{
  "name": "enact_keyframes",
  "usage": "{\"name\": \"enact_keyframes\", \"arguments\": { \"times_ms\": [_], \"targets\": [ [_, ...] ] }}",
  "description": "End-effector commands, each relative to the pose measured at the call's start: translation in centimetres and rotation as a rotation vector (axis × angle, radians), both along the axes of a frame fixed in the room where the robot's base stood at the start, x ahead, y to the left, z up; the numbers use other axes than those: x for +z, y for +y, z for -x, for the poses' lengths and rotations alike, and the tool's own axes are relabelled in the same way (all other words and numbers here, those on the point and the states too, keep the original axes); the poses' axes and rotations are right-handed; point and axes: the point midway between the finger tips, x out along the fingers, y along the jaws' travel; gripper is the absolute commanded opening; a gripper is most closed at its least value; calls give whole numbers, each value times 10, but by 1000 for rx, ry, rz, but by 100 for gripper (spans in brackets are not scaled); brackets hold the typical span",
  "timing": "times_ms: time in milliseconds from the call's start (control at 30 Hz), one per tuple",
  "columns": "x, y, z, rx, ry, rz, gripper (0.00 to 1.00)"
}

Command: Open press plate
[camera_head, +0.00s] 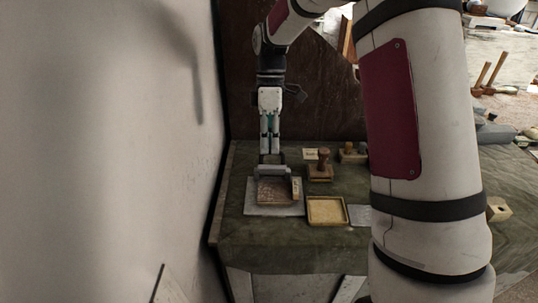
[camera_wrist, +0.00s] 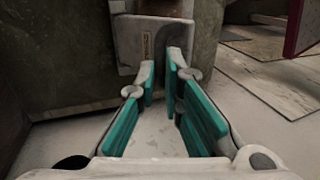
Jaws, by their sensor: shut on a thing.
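The press (camera_head: 285,209) is a flat grey base on the green-covered table, with a brown inset panel (camera_head: 275,190) and a grey bar (camera_head: 272,171) along its back side. My gripper (camera_head: 270,152) points down at the back of the press, its fingertips at or just behind the bar. In the wrist view my gripper (camera_wrist: 160,68) has its teal-padded fingers close together at the tips, shut on a thin part of a grey, worn plate (camera_wrist: 125,35). The exact contact is hidden between the fingertips. I cannot tell how far the plate is tilted.
A shallow wooden tray (camera_head: 312,221) lies right of the press, with a wooden stamp (camera_head: 321,172) behind it. A grey card (camera_head: 359,215) lies further right. A pale wall (camera_head: 110,150) closes the left side, and a dark panel (camera_head: 320,95) stands behind the table.

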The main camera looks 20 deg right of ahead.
Motion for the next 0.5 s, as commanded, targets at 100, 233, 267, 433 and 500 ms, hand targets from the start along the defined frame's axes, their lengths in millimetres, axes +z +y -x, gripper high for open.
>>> {"name": "enact_keyframes", "arguments": {
  "times_ms": [100,233,267,433,500],
  "targets": [
    [-10,-8,-16,-7,-4,4,0],
    [-12,-14,-27,-7,-1,4,0],
    [-13,-14,-29,-7,1,4,0],
    [-17,-19,-39,-5,5,4,0],
    [-18,-20,-43,-5,6,4,0]
  ]
}}
